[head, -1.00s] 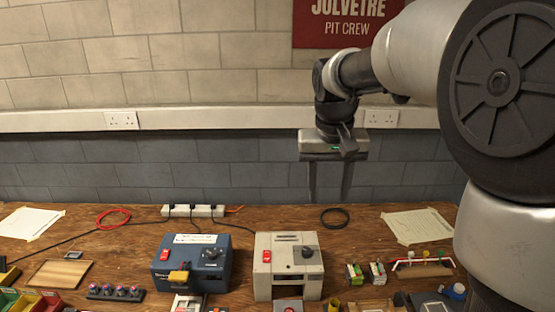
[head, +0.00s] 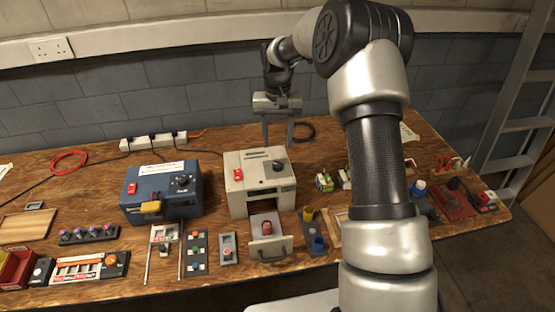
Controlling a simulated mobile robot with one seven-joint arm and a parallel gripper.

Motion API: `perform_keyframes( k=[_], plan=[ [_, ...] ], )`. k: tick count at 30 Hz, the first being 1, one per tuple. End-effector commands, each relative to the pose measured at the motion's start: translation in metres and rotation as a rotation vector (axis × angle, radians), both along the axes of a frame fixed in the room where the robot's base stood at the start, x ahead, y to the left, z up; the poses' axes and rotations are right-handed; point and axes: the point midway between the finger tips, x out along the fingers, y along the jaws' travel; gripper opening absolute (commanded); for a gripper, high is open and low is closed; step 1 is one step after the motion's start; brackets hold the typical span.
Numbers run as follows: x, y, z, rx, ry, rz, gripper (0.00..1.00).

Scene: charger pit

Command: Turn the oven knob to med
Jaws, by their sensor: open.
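A beige box (head: 236,204) with a dark opening low in its front stands mid-bench and looks like the oven. A black knob (head: 279,165) and a red switch (head: 238,175) sit on its upper face. The knob's markings are too small to read. A blue box (head: 132,206) to its left also has a black knob (head: 182,181). My gripper (head: 278,143) points down with its two fingers apart and empty. In the picture the fingertips are just above the beige box's knob, apart from it; their exact depth is unclear.
A tray with a handle (head: 270,250) stands in front of the beige box. Small items crowd the front of the bench. My arm hides part of the right side. A ladder (head: 510,125) stands at right.

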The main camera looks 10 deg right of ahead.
Motion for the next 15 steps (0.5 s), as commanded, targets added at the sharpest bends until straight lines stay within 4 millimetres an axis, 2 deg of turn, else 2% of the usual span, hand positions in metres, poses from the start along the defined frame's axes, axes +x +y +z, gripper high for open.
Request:
perform_keyframes(
  k=[1,6,10,15],
  plan=[
    [-0.001,0.0,-0.013,0.001,0.004,0.0,0.45],
    [-0.001,0.0,-0.048,0.001,0.004,0.001,0.45],
    [-0.001,0.0,-0.069,0.0,0.003,0.0,0.45],
    [0.0,0.0,-0.084,0.0,0.001,0.0,0.45]
  ],
)
